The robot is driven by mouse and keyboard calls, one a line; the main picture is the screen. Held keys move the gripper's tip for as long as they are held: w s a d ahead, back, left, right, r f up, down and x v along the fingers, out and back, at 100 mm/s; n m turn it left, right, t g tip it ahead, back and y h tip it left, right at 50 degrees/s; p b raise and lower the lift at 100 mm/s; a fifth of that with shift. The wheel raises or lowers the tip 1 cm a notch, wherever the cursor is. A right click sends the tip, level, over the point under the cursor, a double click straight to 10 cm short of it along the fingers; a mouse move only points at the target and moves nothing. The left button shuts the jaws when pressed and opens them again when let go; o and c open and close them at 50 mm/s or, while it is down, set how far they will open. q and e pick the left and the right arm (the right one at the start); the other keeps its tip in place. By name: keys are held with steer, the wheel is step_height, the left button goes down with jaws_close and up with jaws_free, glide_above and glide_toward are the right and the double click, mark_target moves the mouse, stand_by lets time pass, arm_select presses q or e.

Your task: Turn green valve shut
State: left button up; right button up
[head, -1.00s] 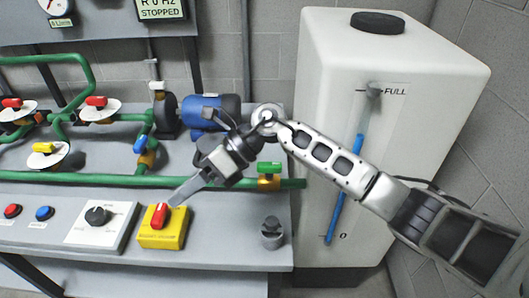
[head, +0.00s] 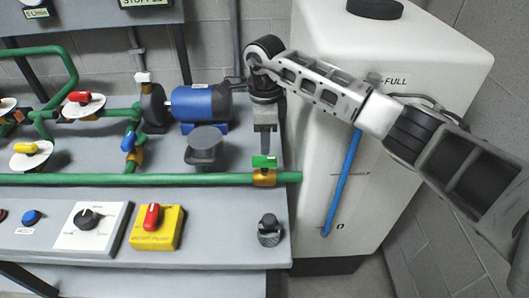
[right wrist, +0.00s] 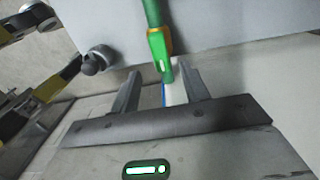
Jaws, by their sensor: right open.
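The green valve has a small green lever (head: 264,161) on a brass body (head: 264,178), near the right end of the long green pipe. The lever looks roughly in line with the pipe. My right gripper (head: 265,147) points down just above and behind it. In the right wrist view, the green lever (right wrist: 159,50) reaches between the tips of my open right gripper (right wrist: 163,73), with a finger on either side. I cannot tell whether either finger touches it. My left gripper is not in view.
A yellow box with a red switch (head: 157,228), a white dial plate (head: 92,225) and a grey knob (head: 269,230) sit on the front panel. A blue motor (head: 202,103) and a dark grey object (head: 205,147) stand behind the pipe. A white tank (head: 300,60) stands at right.

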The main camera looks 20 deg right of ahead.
mark_target(265, 158)
step_height(265, 158, down, 6)
steer(key=shift+f, duration=0.25)
steer(key=c, duration=1)
